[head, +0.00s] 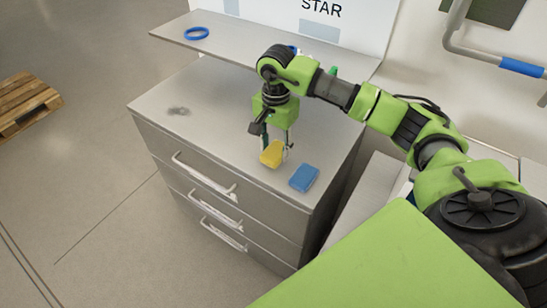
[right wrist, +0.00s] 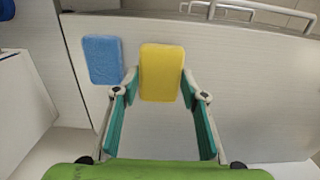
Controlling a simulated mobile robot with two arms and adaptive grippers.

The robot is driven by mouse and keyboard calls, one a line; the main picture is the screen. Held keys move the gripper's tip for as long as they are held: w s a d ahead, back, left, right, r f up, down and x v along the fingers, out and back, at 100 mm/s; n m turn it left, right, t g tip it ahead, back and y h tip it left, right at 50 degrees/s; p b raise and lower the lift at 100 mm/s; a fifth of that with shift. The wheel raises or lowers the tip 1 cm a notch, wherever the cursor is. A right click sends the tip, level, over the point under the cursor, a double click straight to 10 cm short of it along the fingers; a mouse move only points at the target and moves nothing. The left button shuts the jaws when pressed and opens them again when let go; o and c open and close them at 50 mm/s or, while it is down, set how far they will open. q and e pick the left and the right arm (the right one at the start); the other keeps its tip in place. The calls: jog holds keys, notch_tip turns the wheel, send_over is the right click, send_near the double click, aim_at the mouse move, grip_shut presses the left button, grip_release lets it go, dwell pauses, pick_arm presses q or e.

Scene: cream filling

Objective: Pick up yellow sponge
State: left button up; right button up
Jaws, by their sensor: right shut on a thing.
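The yellow sponge (head: 272,154) is at the front part of the grey cabinet top in the head view. My right gripper (head: 275,148) reaches down over it and is shut on it. In the right wrist view the yellow sponge (right wrist: 161,72) sits between the fingertips of my right gripper (right wrist: 160,92), with a finger against each side. I cannot tell whether the sponge still touches the cabinet top. My left gripper is in neither view.
A blue sponge (head: 304,177) lies on the cabinet top (head: 215,110) close to the right of the yellow one. A shelf (head: 240,42) behind holds a blue ring (head: 196,33). A dark smudge (head: 178,111) marks the clear left part of the top. Drawers with handles (head: 204,178) face front.

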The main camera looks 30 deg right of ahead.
jog(key=s+d+r+b, duration=0.1)
jog(key=s+r+b, duration=0.1)
jog(key=s+r, duration=0.2)
jog(key=s+d+r+b, duration=0.1)
jog(key=s+r+b, duration=0.1)
jog(key=s+r, duration=0.3)
jog(key=shift+s, duration=2.15)
jog(key=shift+o, duration=0.4)
jog(key=shift+a+f, duration=0.1)
jog(key=shift+a, duration=0.05)
jog(key=shift+c, duration=0.5)
